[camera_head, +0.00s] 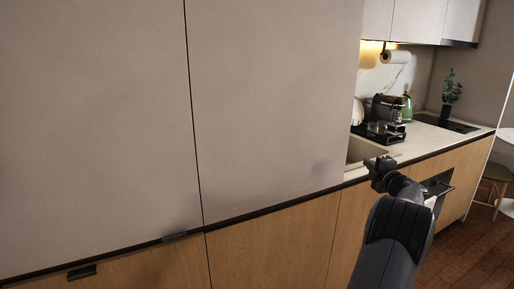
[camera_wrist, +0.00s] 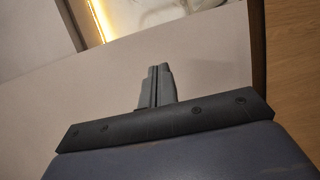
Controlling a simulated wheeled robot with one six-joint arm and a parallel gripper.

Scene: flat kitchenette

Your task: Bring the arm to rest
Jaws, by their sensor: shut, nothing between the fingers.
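My gripper (camera_head: 377,165) is at the end of my dark arm, right of centre in the head view. It is raised in front of the counter edge, near the sink. In the wrist view my gripper (camera_wrist: 158,72) has its two fingers pressed together, with nothing between them. Behind the fingers is the pale face of a tall cabinet. No held object shows in either view.
A tall beige cabinet (camera_head: 270,100) fills the left, with wooden lower fronts (camera_head: 265,250) below. The counter (camera_head: 428,138) holds a sink (camera_head: 362,150), a coffee machine (camera_head: 385,108) and a potted plant (camera_head: 450,92). Wooden floor (camera_head: 480,255) lies open at lower right, near a stool (camera_head: 496,172).

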